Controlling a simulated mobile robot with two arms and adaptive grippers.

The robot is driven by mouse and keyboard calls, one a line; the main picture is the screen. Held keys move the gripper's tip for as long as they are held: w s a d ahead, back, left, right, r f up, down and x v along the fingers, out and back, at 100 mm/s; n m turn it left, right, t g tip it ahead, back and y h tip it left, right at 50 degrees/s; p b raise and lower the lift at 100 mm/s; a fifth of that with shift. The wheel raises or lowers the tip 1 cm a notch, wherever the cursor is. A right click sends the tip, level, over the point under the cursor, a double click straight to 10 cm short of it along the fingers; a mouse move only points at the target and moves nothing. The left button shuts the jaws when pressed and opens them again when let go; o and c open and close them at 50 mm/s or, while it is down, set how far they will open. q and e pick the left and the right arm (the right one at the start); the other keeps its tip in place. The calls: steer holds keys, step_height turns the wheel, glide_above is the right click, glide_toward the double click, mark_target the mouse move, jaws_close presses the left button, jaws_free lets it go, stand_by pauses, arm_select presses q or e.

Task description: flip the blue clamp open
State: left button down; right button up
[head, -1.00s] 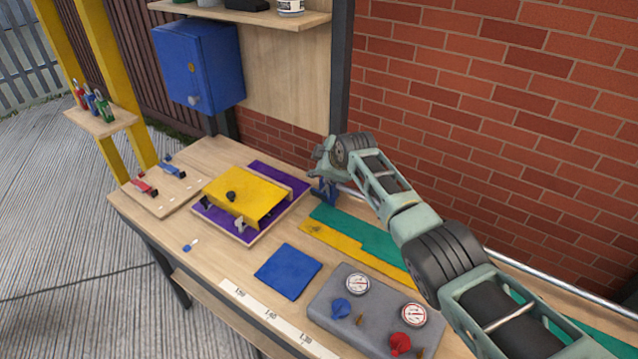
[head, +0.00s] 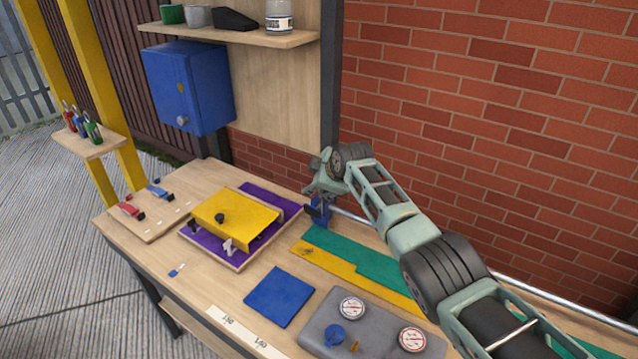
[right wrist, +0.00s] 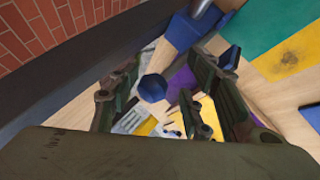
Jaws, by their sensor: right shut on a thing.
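In the right wrist view, a blue knob-like end (right wrist: 153,88) of the clamp lies between the two fingers. The blue body (right wrist: 184,32) shows beyond, at the pipe. The gripper is shut on the clamp; the exact contact is partly hidden by the fingers. My left gripper is not in view.
A yellow plate (head: 235,216) sits on a purple board left of the clamp. Green (head: 345,248) and yellow strips lie in front. A grey gauge box (head: 375,330) and blue square (head: 280,296) are nearer. A brick wall (head: 480,110) rises close behind.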

steer(key=shift+w+d, duration=0.1)
steer(key=shift+d, duration=0.3)
steer(key=shift+r, duration=0.1)
steer(key=shift+s+d+r, duration=0.2)
steer(key=shift+d, duration=0.05)
steer(key=shift+s+r, duration=0.15)
steer(key=shift+s, duration=0.1)
steer(key=a+v, duration=0.1)
steer(key=v, duration=0.9)
steer(key=shift+s+r, duration=0.25)
steer(key=shift+s, duration=0.1)
steer(key=shift+d, duration=0.1)
